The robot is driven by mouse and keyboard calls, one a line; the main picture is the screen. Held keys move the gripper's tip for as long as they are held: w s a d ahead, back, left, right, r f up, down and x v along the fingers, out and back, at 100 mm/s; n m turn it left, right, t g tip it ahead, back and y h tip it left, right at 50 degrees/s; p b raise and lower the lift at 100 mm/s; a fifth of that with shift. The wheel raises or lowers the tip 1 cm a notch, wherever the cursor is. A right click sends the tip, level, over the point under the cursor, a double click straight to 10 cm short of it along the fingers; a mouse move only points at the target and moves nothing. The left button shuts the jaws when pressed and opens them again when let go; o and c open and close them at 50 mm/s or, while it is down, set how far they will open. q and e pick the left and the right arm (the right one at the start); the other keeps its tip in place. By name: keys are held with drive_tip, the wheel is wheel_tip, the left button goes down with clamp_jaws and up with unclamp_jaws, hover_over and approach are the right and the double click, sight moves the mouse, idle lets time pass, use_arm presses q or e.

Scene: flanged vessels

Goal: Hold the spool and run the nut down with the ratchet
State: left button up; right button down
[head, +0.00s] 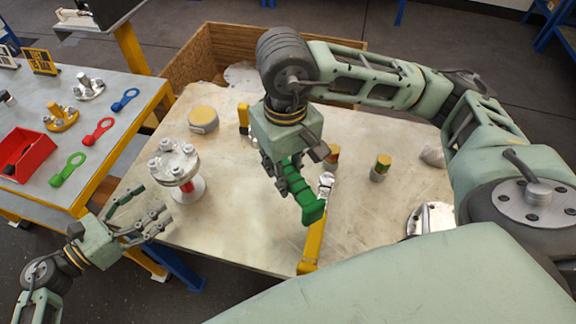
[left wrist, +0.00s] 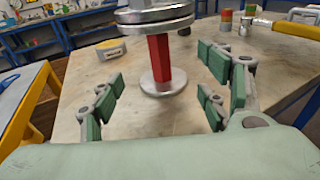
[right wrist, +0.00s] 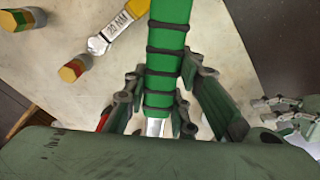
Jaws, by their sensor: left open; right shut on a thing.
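The spool stands upright on the table, with a silver bolted top flange (head: 174,162) and a lower flange (head: 190,190). In the left wrist view its red middle (left wrist: 159,60) rises from the round base flange (left wrist: 163,86). My left gripper (head: 150,213) is open in front of the spool. Its fingers spread to both sides of the red middle in the left wrist view, apart from it. My right gripper (head: 290,178) is shut on the green ratchet handle (head: 309,206), above the table. The handle fills the middle of the right wrist view (right wrist: 168,55). The ratchet's head and the nut cannot be made out.
A yellow wrench (head: 313,240) lies on the table beneath the right gripper. A yellow-topped round container (head: 203,118) and small banded cylinders (head: 380,167) stand on the table. A side bench at left holds a red bin (head: 25,153) and coloured ring tools (head: 68,169). A wooden crate (head: 200,55) stands behind.

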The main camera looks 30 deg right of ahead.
sight(184, 191)
use_arm(q)
drive_tip(key=x, duration=0.5)
drive_tip(key=shift+w+d+r+p, duration=0.1)
drive_tip(key=shift+d+p, duration=0.2)
drive_tip(key=shift+p, duration=0.05)
use_arm(e)
drive_tip(key=shift+w+d+r, duration=0.15)
drive_tip(key=shift+d+r, duration=0.15)
drive_tip(key=shift+r, duration=0.1)
use_arm(q)
drive_tip(key=shift+b+x, duration=0.75)
drive_tip(key=shift+x, duration=0.2)
use_arm(e)
drive_tip(key=shift+a+f, duration=0.1)
drive_tip(key=shift+f, duration=0.65)
use_arm(q)
drive_tip(key=shift+w+d, duration=0.2)
drive_tip(key=shift+d, duration=0.3)
use_arm(e)
drive_tip(key=shift+a+f, duration=0.1)
drive_tip(key=shift+f, duration=0.15)
use_arm(q)
drive_tip(key=shift+d+b, duration=0.3)
drive_tip(key=shift+d, duration=0.05)
drive_tip(key=shift+a, duration=0.1)
drive_tip(key=c, duration=1.7)
drive_tip(key=shift+o, duration=0.2)
drive_tip(key=shift+w, duration=0.1)
